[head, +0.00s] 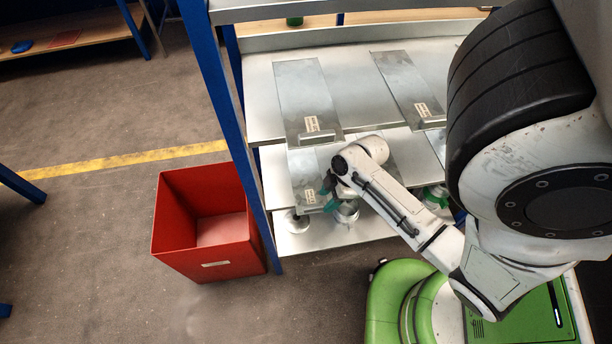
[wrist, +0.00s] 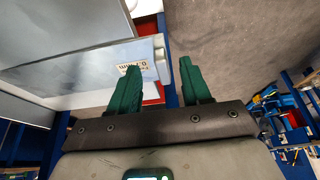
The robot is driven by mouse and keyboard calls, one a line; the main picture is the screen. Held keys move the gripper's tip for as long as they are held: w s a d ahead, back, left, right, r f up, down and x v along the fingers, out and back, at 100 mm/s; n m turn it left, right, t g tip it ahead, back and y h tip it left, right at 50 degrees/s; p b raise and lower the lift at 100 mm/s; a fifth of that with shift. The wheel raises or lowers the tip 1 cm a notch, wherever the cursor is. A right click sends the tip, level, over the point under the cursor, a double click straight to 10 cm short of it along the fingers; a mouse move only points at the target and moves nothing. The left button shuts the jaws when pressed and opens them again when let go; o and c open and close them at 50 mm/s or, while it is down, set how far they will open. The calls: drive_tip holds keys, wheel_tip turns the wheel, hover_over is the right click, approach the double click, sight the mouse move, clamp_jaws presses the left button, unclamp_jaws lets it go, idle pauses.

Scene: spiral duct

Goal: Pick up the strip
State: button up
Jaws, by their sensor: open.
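Several flat grey metal strips with paper labels lie on the rack's shelves. One lower strip (head: 302,163) lies below the upper left strip (head: 298,85), partly hidden by my arm. My gripper (head: 328,194) is at the lower strip's near, labelled end. In the wrist view my gripper (wrist: 160,65) shows two green fingers, apart, with nothing held between them. A labelled strip (wrist: 105,58) reaches in from the left; its label reads about 0.7 mm. The left finger overlaps the label end in the picture. I cannot tell whether it touches.
An upper right strip (head: 402,82) lies on the top shelf. A blue rack post (head: 226,110) stands left of the strips. An open red bin (head: 208,262) stands on the floor beside it. Round metal pieces (head: 297,222) sit on the lowest shelf.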

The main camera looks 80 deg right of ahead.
sight(313, 206)
drive_tip(key=w, duration=0.1)
drive_tip(key=w+a, duration=0.1)
drive_tip(key=w, duration=0.1)
drive_tip(key=shift+r, duration=0.1)
drive_tip(key=shift+x, duration=0.9)
drive_tip(key=shift+w+a+f, duration=0.1)
drive_tip(key=shift+f, duration=0.55)
clamp_jaws()
